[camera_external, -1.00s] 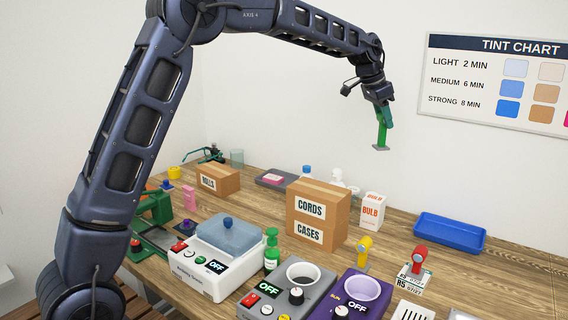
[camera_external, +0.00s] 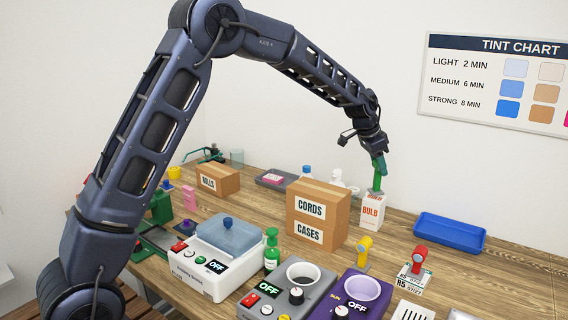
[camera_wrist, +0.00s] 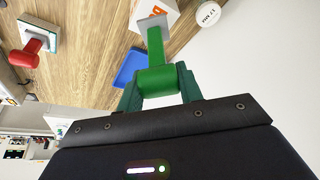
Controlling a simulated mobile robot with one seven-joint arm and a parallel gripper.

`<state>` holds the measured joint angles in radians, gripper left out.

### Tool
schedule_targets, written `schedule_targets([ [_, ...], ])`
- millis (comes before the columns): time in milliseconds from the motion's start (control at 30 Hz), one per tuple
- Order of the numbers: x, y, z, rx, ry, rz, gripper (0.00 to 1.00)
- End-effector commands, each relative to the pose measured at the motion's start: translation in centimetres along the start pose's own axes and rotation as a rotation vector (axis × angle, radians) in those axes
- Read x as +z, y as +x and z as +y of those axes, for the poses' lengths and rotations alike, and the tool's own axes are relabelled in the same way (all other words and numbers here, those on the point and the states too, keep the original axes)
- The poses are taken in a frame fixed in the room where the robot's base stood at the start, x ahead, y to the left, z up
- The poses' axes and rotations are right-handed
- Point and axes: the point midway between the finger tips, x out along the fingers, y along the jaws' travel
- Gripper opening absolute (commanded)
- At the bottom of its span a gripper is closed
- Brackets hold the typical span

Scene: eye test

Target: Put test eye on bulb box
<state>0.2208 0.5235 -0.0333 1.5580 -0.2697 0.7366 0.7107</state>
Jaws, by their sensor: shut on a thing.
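The test eye is a green-handled piece with a small flat grey foot, seen in the external view (camera_external: 377,183) and the wrist view (camera_wrist: 155,47). My gripper (camera_external: 380,159) is shut on the upper part of its handle, with a green finger on each side in the wrist view (camera_wrist: 160,82). The bulb box is a white carton with red BULB lettering (camera_external: 372,213). The test eye is upright with its foot at the box's top. I cannot tell whether the foot touches it. Part of the box also shows in the wrist view (camera_wrist: 172,14).
The brown cords and cases boxes (camera_external: 318,214) stand left of the bulb box. White bottles (camera_external: 337,177) are behind it. A blue tray (camera_external: 450,232) lies to the right. Yellow-handled (camera_external: 364,250) and red-handled (camera_external: 419,260) pieces stand in front.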

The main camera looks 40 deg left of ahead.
Motion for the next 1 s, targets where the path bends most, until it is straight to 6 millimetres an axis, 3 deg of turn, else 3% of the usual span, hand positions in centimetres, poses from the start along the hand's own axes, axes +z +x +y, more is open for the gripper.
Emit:
schedule_targets([
  [100,0.53,1.31,0.02,0.001,0.000,0.000,0.00],
  [500,0.71,1.69,-0.02,0.000,0.000,0.000,0.00],
  [533,0.72,1.70,-0.02,0.000,0.000,0.000,0.40],
  [633,0.71,1.68,-0.01,0.000,0.000,0.000,0.58],
  [1000,0.54,1.24,0.00,0.000,0.000,0.001,0.58],
])
